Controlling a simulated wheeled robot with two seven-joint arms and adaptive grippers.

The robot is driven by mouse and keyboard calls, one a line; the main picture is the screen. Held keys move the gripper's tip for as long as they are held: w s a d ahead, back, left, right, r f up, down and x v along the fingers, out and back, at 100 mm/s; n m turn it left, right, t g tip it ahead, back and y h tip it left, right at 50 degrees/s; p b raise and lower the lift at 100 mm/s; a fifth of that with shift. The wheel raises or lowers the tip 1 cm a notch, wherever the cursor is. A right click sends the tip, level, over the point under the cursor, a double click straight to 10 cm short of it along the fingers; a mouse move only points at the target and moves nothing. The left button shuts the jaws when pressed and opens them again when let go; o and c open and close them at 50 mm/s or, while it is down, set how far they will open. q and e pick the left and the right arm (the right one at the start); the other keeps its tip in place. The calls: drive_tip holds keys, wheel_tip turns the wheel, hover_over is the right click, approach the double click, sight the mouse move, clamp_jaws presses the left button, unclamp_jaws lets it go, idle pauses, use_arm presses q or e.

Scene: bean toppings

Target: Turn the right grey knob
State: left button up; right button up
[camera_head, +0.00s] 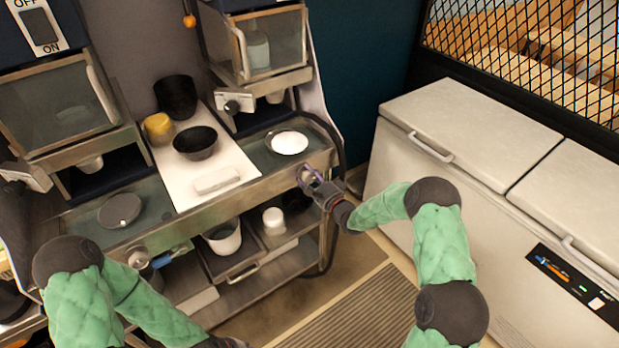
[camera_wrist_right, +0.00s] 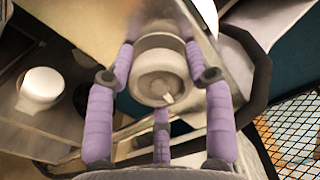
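The right grey knob (camera_wrist_right: 158,76) is round, with a small pale mark on its face. It sits on the front of the metal counter (camera_head: 250,197). My right gripper (camera_wrist_right: 160,62) has purple fingers at both sides of the knob and one below it. The side fingers bend inward and appear to touch its rim, shut around it. In the head view my right gripper (camera_head: 311,176) reaches the counter's right front end and mostly hides this knob. The left grey knob (camera_head: 138,257) shows on the counter's left front. My left arm ends at the bottom edge; its gripper is out of view.
On the counter are a white board (camera_head: 180,178), a dark bowl (camera_head: 195,142), a yellow jar (camera_head: 158,128) and a white plate (camera_head: 289,142). Shelves with a white pot (camera_head: 223,237) are below. A white chest freezer (camera_head: 440,170) stands right; floor lies between.

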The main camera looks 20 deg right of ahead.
drive_tip(key=o, duration=0.4)
drive_tip(key=v, duration=1.2)
